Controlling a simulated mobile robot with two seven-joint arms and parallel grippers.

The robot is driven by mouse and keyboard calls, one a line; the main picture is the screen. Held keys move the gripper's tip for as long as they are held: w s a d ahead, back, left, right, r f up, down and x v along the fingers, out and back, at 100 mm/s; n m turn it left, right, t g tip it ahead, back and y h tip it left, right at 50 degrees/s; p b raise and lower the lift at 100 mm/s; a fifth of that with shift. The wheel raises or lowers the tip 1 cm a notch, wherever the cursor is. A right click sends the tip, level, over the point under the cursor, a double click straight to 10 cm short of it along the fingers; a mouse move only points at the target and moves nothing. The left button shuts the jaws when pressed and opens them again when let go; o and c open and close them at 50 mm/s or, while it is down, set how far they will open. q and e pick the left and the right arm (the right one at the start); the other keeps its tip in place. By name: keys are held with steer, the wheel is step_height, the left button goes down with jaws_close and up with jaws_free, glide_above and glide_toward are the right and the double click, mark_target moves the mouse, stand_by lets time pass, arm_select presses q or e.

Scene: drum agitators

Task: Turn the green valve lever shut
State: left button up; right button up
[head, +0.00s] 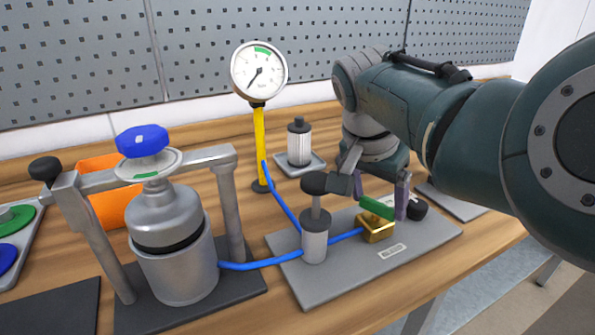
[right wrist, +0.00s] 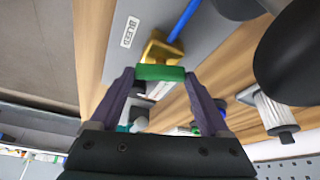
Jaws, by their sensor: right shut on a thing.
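The green valve lever (head: 377,208) sits on top of a small brass valve (head: 375,230) on a grey base plate. It lies at an angle to the blue hose that enters the valve. My right gripper (head: 386,204) reaches down over the valve from behind. In the right wrist view the lever (right wrist: 160,73) spans between the two purple fingertips, and the gripper is shut on it. The brass valve (right wrist: 160,48) shows just beyond the lever. My left gripper is not in view.
A hand pump (head: 315,235) with a black handle stands left of the valve. A gauge (head: 259,71) on a yellow post and a filter cartridge (head: 299,143) stand behind. A metal pot (head: 174,250) in a clamp frame is at left. Blue hose (head: 250,265) links pot and pump.

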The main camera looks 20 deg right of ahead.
steer(key=shift+f+m+g+b, duration=0.2)
steer(key=shift+m+g+b, duration=0.3)
steer(key=shift+m+b, duration=0.95)
steer(key=shift+r+b, duration=0.1)
steer(key=shift+b, duration=0.2)
steer(key=o, duration=1.2)
steer(key=shift+r, duration=0.15)
